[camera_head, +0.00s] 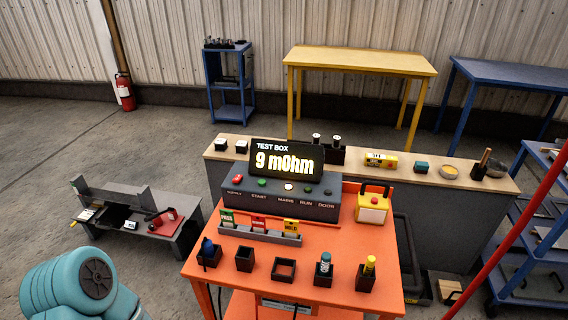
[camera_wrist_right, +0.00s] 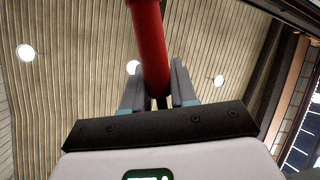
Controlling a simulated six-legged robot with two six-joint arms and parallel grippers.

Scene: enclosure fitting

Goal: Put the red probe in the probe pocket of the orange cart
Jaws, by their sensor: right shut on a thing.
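My right gripper (camera_wrist_right: 157,95) is shut on the red probe (camera_wrist_right: 150,45), a red rod that rises between its fingers in the right wrist view. The orange cart (camera_head: 340,250) stands at the front centre in the head view. Along its front edge is a row of dark pockets. The left one holds a blue-topped item (camera_head: 208,246). The second pocket (camera_head: 245,260) and the wider third pocket (camera_head: 284,270) look empty. The two right ones hold a grey-teal item (camera_head: 325,262) and a yellow-topped item (camera_head: 369,264). No label marks the probe pocket legibly. My left gripper is out of view.
A test box (camera_head: 285,185) reading "9 mOhm", a tag rack (camera_head: 259,234) and a yellow case (camera_head: 373,207) stand on the cart. A long red rod (camera_head: 510,234) crosses the right side; I cannot tell if it is the probe. A bench (camera_head: 225,148) stands behind.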

